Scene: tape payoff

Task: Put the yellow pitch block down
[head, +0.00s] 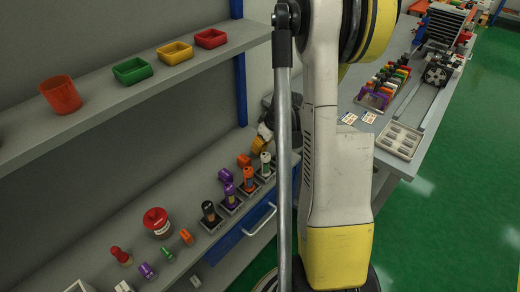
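A yellow-orange block (259,146), which looks like the yellow pitch block, is at the end of my gripper (264,133). My gripper is small in the head view, and my arm hides part of it. It appears shut on the block, above the back end of the grey bench (190,180). I cannot tell whether the block touches the bench. Close below and to the right, a white-and-green piece (265,161) stands upright in a dark holder.
Purple (230,194) and black (209,211) pieces stand in dark holders along the bench's front edge. A loose orange piece (243,160) and purple piece (225,175) are behind them. A red round container (157,222) is nearer. A shelf (115,98) with coloured bins overhangs the bench.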

